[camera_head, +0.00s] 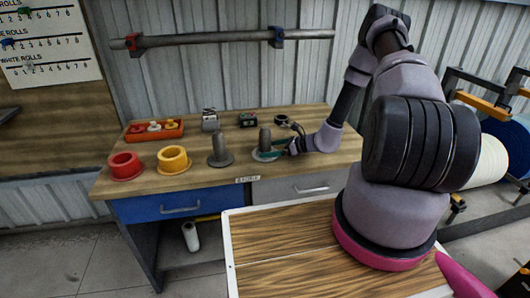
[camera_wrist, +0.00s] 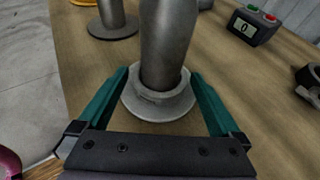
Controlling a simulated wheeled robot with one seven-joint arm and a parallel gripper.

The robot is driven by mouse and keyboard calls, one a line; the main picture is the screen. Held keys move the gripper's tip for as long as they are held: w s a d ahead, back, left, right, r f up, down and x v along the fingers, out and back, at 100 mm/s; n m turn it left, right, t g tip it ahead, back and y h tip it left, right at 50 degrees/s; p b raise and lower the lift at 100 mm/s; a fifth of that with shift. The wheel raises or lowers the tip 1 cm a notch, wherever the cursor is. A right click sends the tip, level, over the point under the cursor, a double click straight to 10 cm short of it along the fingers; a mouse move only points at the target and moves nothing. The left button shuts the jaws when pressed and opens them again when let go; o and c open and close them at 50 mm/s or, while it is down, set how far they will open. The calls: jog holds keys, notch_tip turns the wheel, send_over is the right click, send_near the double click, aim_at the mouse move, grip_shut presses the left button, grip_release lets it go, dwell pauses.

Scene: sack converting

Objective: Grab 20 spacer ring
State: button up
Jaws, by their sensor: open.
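A light grey spacer ring (camera_wrist: 160,108) lies around the foot of a dark grey post (camera_wrist: 168,40), in the middle of the wrist view. No number can be read on it. In the head view this post (camera_head: 265,138) stands near the front of the wooden workbench (camera_head: 210,180), with the pale ring (camera_head: 262,157) low around it. My gripper (camera_wrist: 158,76) is open, with one green finger on each side of the post and ring. A gap shows between the fingers and the ring in the wrist view. In the head view my gripper (camera_head: 275,153) reaches in from the right.
A second post (camera_head: 220,148) stands to the left, then yellow (camera_head: 174,159) and red (camera_head: 125,165) ring-shaped pieces. Behind are an orange tray (camera_head: 155,132) and a small device with a display (camera_wrist: 250,27). The bench's right front is clear.

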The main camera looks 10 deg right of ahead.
jog(key=shift+w+a+f, duration=0.3)
jog(key=shift+w+a, duration=0.05)
jog(key=shift+a, duration=0.15)
jog(key=c, duration=1.4)
jog(key=shift+r, duration=0.15)
